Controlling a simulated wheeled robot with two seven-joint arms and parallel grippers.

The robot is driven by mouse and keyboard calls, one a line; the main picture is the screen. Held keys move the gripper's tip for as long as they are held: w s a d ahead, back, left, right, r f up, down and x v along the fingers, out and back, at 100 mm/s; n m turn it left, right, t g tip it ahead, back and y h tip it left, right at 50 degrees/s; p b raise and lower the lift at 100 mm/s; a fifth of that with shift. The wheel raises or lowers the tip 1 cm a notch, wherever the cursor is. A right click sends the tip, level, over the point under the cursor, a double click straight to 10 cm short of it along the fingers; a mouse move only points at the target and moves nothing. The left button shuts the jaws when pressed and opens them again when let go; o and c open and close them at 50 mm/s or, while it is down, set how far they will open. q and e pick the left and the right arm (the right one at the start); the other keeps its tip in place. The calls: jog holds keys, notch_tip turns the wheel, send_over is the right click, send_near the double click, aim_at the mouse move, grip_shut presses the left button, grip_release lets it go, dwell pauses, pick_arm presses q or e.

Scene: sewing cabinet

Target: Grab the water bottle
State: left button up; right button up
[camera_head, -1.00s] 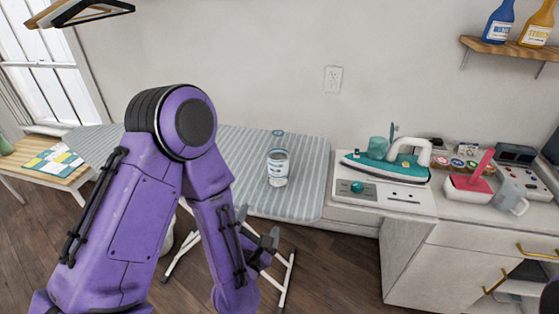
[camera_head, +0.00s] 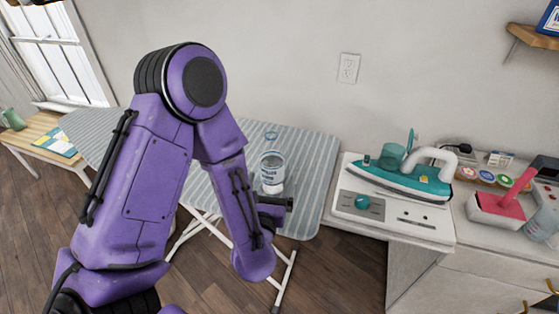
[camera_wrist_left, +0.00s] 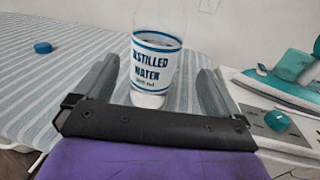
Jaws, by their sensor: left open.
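The water bottle (camera_head: 272,172) is clear with a white label edged in blue, and stands upright on the striped ironing board (camera_head: 312,160). In the left wrist view the bottle (camera_wrist_left: 155,62) is labelled "Distilled Water" and its top is cut off by the frame. My left gripper (camera_wrist_left: 152,92) is open, with one finger on each side of the bottle's lower part; I cannot tell whether either finger touches it. In the head view my left gripper (camera_head: 275,202) is low in front of the bottle and partly hidden by my arm. My right gripper is not in view.
A blue cap (camera_wrist_left: 43,47) lies on the board left of the bottle. A teal iron (camera_head: 402,178) rests on a white unit (camera_head: 394,217) to the right. A pink-handled container (camera_head: 500,208) stands farther right. The wall is behind the board.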

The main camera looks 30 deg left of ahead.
aim_at(274, 161)
pick_arm(q)
jog(key=p+x, duration=0.1)
jog(key=x, duration=0.1)
jog(key=p+x, duration=0.1)
jog(key=x, duration=0.2)
jog(key=p+x, duration=0.2)
jog(key=x, duration=0.1)
jog(key=shift+a+r, duration=0.2)
jog(key=shift+r, duration=0.1)
jog(key=shift+w+a+f, duration=0.2)
jog(key=shift+w+a, duration=0.05)
jog(key=shift+a, duration=0.05)
jog(key=shift+d, duration=0.1)
jog(key=c, duration=1.2)
jog(key=shift+c, duration=0.5)
jog(key=shift+r, duration=0.1)
